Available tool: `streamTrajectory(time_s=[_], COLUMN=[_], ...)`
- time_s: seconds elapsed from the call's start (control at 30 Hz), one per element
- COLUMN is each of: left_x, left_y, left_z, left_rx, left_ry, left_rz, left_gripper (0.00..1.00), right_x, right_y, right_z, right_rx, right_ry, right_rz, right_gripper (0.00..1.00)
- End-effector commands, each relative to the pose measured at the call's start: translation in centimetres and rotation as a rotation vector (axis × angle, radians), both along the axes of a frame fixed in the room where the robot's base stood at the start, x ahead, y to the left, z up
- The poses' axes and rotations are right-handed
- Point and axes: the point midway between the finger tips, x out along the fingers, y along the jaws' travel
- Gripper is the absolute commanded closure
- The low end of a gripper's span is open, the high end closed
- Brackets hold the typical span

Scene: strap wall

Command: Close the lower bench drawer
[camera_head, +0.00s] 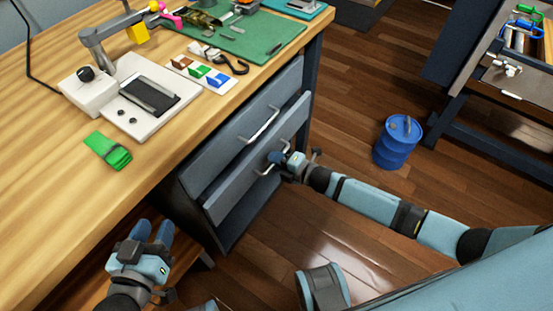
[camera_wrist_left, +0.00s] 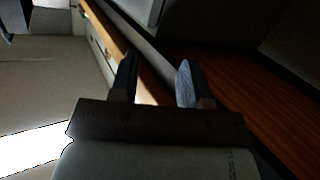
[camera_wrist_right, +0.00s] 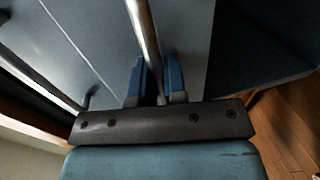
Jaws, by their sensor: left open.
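The lower bench drawer (camera_head: 232,192) is a grey-blue front under the bench top. It stands out somewhat past the upper drawer (camera_head: 218,150). Its metal bar handle (camera_wrist_right: 146,35) runs between the fingers of my right gripper (camera_wrist_right: 157,82). In the head view my right gripper (camera_head: 279,158) is at this handle, and it partly covers it. The narrow finger gap is filled by the bar, so the gripper looks shut on it. My left gripper (camera_head: 152,232) is open and empty beside the bench's front edge; its spread fingers show in the left wrist view (camera_wrist_left: 155,85).
The wooden bench top (camera_head: 50,160) holds a green block (camera_head: 108,150), a white device (camera_head: 130,95) and a green mat (camera_head: 250,35). The upper drawer has its own handle (camera_head: 263,125). A blue barrel (camera_head: 397,142) stands on the floor. Another bench (camera_head: 500,90) is at right.

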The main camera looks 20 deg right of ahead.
Motion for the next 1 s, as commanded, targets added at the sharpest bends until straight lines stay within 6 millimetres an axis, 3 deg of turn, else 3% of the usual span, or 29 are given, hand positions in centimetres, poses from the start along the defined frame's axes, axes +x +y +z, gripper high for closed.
streamTrajectory(time_s=[0.17, 0.47, 0.73, 0.77, 0.83, 1.0], left_x=[-0.1, -0.3, 0.1, 0.1, 0.1, 0.1], left_y=[0.0, -0.5, -0.6, -0.6, -0.5, -0.4], left_z=[-0.2, 0.0, 0.8, 0.8, 0.8, 0.7], left_rx=[0.001, -0.024, -0.032, -0.03, -0.029, -0.026], left_ry=[0.004, -0.015, -0.04, -0.039, -0.039, -0.037], left_rz=[0.0, -0.005, -0.008, -0.008, -0.007, -0.006], left_gripper=[0.57, 0.57, 0.57, 0.57, 0.57, 0.57], right_x=[0.2, 3.5, 3.6, 3.6, 3.6, 3.6], right_y=[0.1, 2.7, 2.8, 2.8, 2.8, 2.8], right_z=[0.0, -0.1, 0.1, 0.1, 0.1, 0.0], right_rx=[0.001, 0.0, 0.0, 0.0, 0.0, 0.001], right_ry=[-0.001, -0.001, -0.001, -0.001, -0.001, -0.001], right_rz=[0.0, -0.001, -0.001, -0.001, -0.001, 0.0], right_gripper=[1.0, 1.0, 1.0, 0.81, 0.65, 0.63])
